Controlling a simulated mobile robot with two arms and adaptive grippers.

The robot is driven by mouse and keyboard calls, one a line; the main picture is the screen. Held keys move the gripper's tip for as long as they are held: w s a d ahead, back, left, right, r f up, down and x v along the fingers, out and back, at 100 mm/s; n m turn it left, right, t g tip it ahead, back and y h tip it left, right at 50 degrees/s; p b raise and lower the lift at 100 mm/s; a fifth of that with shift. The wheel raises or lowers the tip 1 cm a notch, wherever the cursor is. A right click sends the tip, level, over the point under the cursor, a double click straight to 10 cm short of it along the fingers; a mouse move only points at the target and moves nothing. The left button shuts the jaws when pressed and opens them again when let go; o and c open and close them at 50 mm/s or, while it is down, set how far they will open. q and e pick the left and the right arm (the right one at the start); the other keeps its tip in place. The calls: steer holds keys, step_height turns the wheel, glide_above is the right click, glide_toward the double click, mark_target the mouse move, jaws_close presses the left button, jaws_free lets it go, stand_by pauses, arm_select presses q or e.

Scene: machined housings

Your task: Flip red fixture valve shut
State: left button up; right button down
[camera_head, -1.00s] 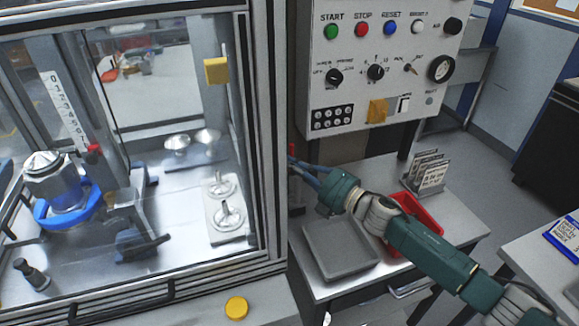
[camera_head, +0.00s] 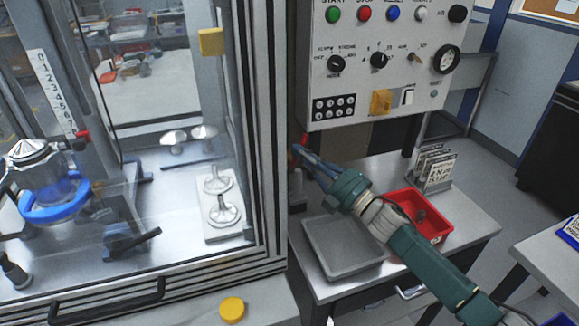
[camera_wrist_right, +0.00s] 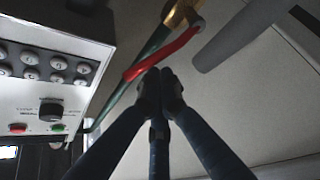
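A red valve lever (camera_wrist_right: 163,54) on a brass valve body (camera_wrist_right: 180,14) shows close up in the right wrist view. In the head view a small red part (camera_head: 304,139), which looks like this lever, shows at the enclosure's right edge. My right gripper (camera_head: 302,155) is just below it there. In the wrist view the right gripper's dark fingers (camera_wrist_right: 160,84) come together at their tips, just below the lever. They look shut with nothing between them; I cannot tell whether they touch the lever. My left gripper is not in view.
The glazed enclosure (camera_head: 268,150) stands left of the right gripper. A control panel (camera_head: 350,80) hangs above. A grey tray (camera_head: 342,248), a red bin (camera_head: 440,236) and a card rack (camera_head: 437,184) stand on the bench below. A grey pipe (camera_wrist_right: 235,38) runs near the lever.

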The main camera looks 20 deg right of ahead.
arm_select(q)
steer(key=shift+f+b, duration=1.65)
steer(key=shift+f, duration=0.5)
arm_select(e)
steer(key=shift+d+f+m+t+h, duration=0.15)
steer(key=shift+d+f+m+t, duration=0.15)
steer(key=shift+d+f+m, duration=0.35)
steer(key=shift+d+f+m+t+h, duration=0.15)
steer(key=shift+d+f+m+t, duration=0.2)
steer(key=shift+d+m, duration=0.45)
steer(key=shift+d, duration=0.25)
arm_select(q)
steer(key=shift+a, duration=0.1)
arm_select(e)
step_height(320, 180, up, 10)
